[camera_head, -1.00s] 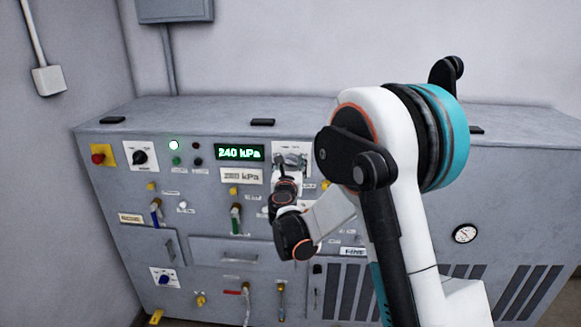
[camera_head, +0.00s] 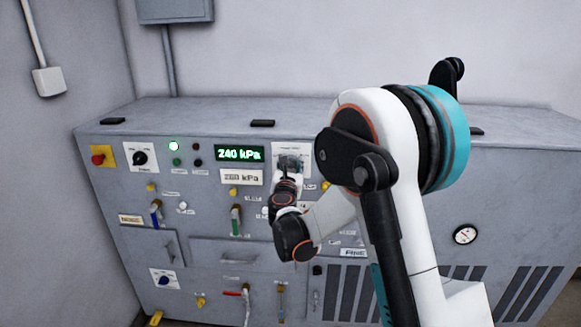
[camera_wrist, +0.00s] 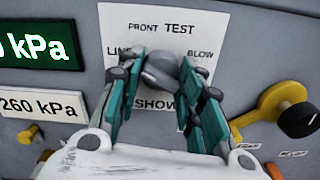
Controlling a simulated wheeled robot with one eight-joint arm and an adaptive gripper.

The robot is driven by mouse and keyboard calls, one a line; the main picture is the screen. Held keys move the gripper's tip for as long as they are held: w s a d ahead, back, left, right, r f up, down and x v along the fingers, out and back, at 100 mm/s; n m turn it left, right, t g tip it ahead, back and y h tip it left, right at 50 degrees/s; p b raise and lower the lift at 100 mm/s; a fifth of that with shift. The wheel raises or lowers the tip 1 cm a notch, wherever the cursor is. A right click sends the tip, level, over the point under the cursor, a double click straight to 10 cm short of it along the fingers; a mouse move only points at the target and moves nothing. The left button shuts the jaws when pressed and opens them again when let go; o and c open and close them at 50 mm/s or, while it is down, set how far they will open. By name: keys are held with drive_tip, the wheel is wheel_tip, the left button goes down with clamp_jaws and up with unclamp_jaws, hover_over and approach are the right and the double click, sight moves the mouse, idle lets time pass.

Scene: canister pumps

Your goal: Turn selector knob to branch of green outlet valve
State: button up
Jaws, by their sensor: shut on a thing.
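The selector knob (camera_wrist: 160,72) is a grey rounded knob on a white label plate (camera_wrist: 180,30) in the wrist view. The plate reads FRONT and TEST at the top, LINE at left, BLOW at right and SHOW, partly covered, below. My gripper (camera_wrist: 165,82) is shut on the knob, one teal finger on each side. The knob's pointer is hard to make out. In the head view my gripper (camera_head: 289,172) is at the plate right of the pressure display and hides most of the knob. A valve with a green handle (camera_head: 236,221) is below the display.
The green display (camera_head: 239,154) reads 240 kPa, with a 260 kPa label (camera_head: 241,177) under it. A yellow valve with a black knob (camera_wrist: 290,108) sits close to the right of my gripper. A blue-handled valve (camera_head: 155,214) and a red-handled valve (camera_head: 245,294) are elsewhere on the panel.

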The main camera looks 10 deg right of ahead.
drive_tip(key=m, duration=1.2)
drive_tip(key=shift+m, duration=1.9)
drive_tip(key=o, duration=1.1)
drive_tip(key=shift+s, duration=0.1)
